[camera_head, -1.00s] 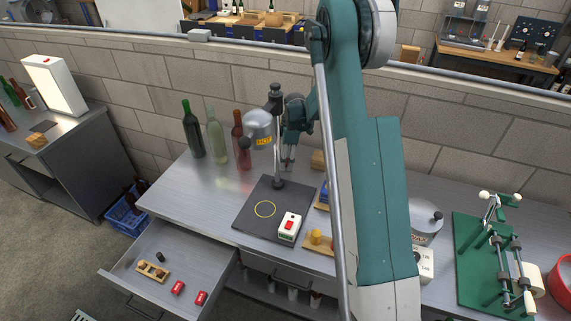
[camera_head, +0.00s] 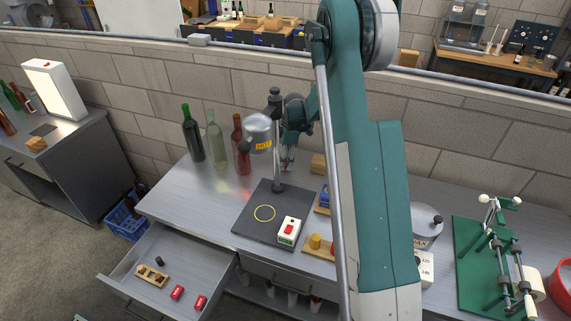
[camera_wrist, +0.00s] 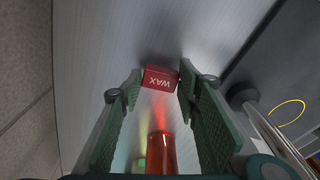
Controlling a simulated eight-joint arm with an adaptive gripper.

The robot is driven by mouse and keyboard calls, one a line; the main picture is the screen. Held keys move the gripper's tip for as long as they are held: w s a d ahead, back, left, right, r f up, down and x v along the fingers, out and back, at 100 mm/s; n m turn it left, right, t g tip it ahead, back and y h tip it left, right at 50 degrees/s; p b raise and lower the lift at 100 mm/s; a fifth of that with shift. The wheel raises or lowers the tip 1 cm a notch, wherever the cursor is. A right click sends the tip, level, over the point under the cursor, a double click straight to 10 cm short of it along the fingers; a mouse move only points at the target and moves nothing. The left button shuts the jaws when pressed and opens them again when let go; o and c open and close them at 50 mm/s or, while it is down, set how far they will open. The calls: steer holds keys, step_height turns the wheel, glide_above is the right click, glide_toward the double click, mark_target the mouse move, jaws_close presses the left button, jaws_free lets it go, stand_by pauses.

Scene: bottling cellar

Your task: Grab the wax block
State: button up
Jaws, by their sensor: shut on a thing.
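The wax block (camera_wrist: 160,79) is a small red block with white "WAX" lettering, upside down in the wrist view. It sits between the tips of my gripper's green ribbed fingers (camera_wrist: 160,82), which are shut on it. In the head view my gripper (camera_head: 288,160) is over the back of the steel bench, behind the lamp stand and right of the bottles. I cannot make out the block there. Whether it touches the bench is unclear.
A red bottle (camera_head: 241,145) stands close left of my gripper, beside a clear bottle (camera_head: 216,142) and a dark green one (camera_head: 192,136). The heater lamp (camera_head: 258,133) is in front. An open drawer (camera_head: 215,286) holds two red items and a wooden rack.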

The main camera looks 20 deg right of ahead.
step_height(320, 180, up, 8)
steer(key=shift+r, duration=0.25)
